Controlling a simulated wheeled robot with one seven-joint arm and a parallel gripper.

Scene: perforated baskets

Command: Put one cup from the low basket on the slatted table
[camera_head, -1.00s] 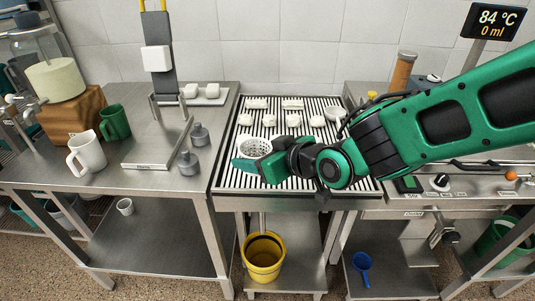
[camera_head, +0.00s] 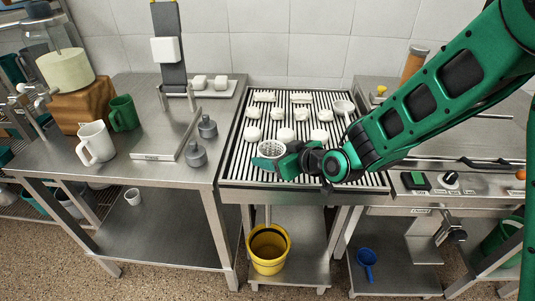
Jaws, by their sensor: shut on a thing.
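My gripper (camera_head: 275,163) is over the front left part of the slatted table (camera_head: 232,172). It is shut on a small white round vessel with a speckled, perforated-looking inside (camera_head: 271,149), held with its open top up. I cannot tell whether the vessel touches the slats. The fingers partly hide its lower side. Several small white pieces stand in rows on the slats behind it, including a white cup-like piece with a handle (camera_head: 343,107) at the back right. I cannot clearly make out a low basket; a small white cup (camera_head: 133,197) stands on the lower left shelf.
The left steel counter holds a white mug (camera_head: 96,143), a green mug (camera_head: 123,113) and two grey weights (camera_head: 195,155). A yellow bucket (camera_head: 268,262) stands below the slatted table. A blue scoop (camera_head: 366,258) lies on the lower right shelf.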

